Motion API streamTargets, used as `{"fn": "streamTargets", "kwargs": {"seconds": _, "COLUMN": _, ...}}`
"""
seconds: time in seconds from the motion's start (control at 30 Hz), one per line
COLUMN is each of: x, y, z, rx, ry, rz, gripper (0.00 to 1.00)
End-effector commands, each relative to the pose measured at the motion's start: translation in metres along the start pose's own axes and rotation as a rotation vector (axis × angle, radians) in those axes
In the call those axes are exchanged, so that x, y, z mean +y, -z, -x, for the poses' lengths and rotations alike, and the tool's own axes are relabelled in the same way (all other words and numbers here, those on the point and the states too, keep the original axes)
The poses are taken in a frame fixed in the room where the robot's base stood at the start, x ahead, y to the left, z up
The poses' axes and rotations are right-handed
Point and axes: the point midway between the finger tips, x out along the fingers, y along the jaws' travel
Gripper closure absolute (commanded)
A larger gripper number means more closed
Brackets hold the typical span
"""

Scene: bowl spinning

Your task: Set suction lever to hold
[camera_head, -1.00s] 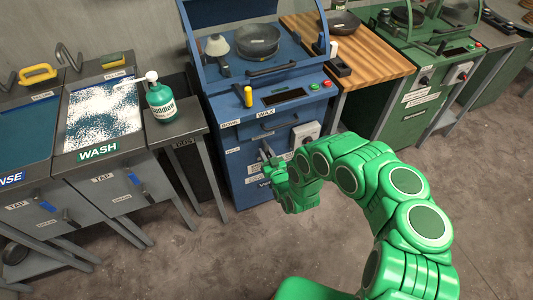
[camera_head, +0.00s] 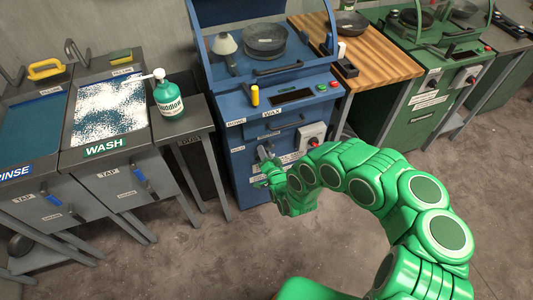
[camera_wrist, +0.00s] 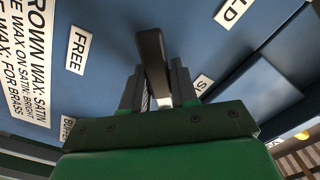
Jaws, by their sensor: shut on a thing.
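The suction lever is a dark bar (camera_wrist: 152,52) standing out from the front of the blue machine (camera_head: 240,150). In the wrist view it sits between the two fingers of my gripper (camera_wrist: 157,88), which is shut on it. A FREE label (camera_wrist: 77,50) is on the left of the lever, and a partly cut-off label ending in "LD" (camera_wrist: 230,12) is at the upper right. The lever points up between these labels in that view. In the head view my gripper (camera_head: 268,165) is at the machine's lower front, and my arm hides part of that panel.
A side table with a green bottle (camera_head: 171,103) and the wash sink (camera_head: 112,105) stand to the left. The floor in front is clear.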

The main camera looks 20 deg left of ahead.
Motion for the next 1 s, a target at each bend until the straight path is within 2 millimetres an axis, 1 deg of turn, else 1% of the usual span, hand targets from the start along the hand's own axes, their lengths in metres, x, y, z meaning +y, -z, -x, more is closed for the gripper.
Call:
{"fn": "streamTargets", "kwargs": {"seconds": 0.3, "x": -0.012, "y": 0.001, "z": 0.001, "rx": -0.004, "ry": -0.003, "rz": -0.295, "gripper": 1.00}}
{"fn": "streamTargets", "kwargs": {"seconds": 0.6, "x": -0.022, "y": 0.006, "z": 0.000, "rx": -0.002, "ry": -0.003, "rz": -0.538, "gripper": 1.00}}
{"fn": "streamTargets", "kwargs": {"seconds": 0.8, "x": -0.025, "y": 0.009, "z": 0.000, "rx": -0.001, "ry": -0.004, "rz": -0.647, "gripper": 1.00}}
{"fn": "streamTargets", "kwargs": {"seconds": 1.0, "x": -0.027, "y": 0.010, "z": 0.001, "rx": 0.000, "ry": -0.005, "rz": -0.709, "gripper": 1.00}}
